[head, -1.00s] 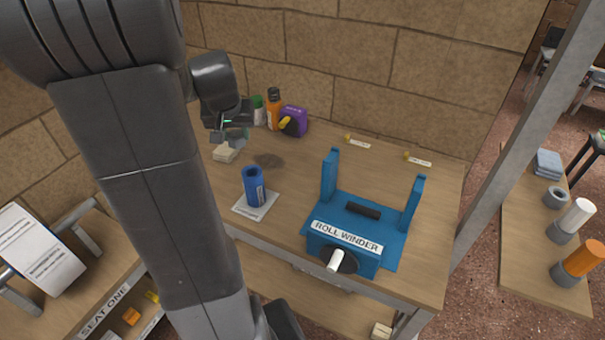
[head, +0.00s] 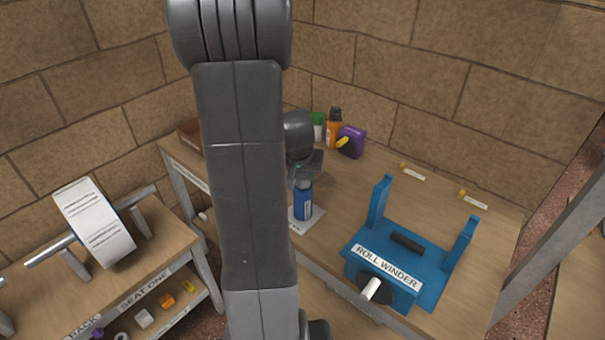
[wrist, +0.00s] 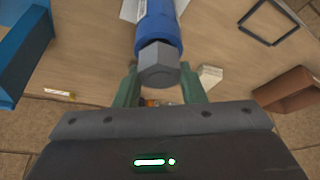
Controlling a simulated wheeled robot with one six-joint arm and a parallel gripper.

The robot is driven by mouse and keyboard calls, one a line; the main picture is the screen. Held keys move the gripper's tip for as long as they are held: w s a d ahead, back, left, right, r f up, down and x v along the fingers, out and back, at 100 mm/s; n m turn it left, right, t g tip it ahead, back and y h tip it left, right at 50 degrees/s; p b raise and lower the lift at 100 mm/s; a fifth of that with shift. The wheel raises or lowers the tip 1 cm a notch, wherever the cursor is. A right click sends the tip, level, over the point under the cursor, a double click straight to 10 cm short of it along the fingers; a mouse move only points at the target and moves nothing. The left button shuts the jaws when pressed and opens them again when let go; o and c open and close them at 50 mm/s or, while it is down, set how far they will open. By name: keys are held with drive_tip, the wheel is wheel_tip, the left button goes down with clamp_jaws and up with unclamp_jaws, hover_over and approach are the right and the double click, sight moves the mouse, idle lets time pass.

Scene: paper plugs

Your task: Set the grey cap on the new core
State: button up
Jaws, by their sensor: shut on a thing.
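The blue core (head: 303,206) stands upright on a white labelled card (head: 312,220) on the workbench. My gripper (head: 303,180) is at the core's top end, partly hidden by my arm in the head view. In the wrist view, the grey cap (wrist: 158,72), a six-sided piece, is between the two green fingers of my gripper (wrist: 158,68), which are shut on it. The cap lines up with the end of the blue core (wrist: 156,32). I cannot tell whether it is seated or just above.
The blue roll winder (head: 388,264) stands to the right. Bottles and a purple dispenser (head: 351,141) stand at the back. A brown box (head: 190,136) is at the bench's left corner. A white roll (head: 94,226) sits on a stand at lower left.

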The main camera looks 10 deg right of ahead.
drive_tip(key=shift+f+b, duration=0.45)
drive_tip(key=shift+b, duration=0.1)
drive_tip(key=o, duration=0.9)
drive_tip(key=shift+r, duration=0.1)
drive_tip(key=shift+s+r+p, duration=0.1)
drive_tip(key=shift+r+p, duration=0.5)
drive_tip(key=shift+r, duration=0.2)
drive_tip(key=v, duration=1.1)
drive_tip(key=shift+s+a, duration=0.1)
drive_tip(key=shift+s, duration=0.1)
drive_tip(key=shift+o, duration=0.3)
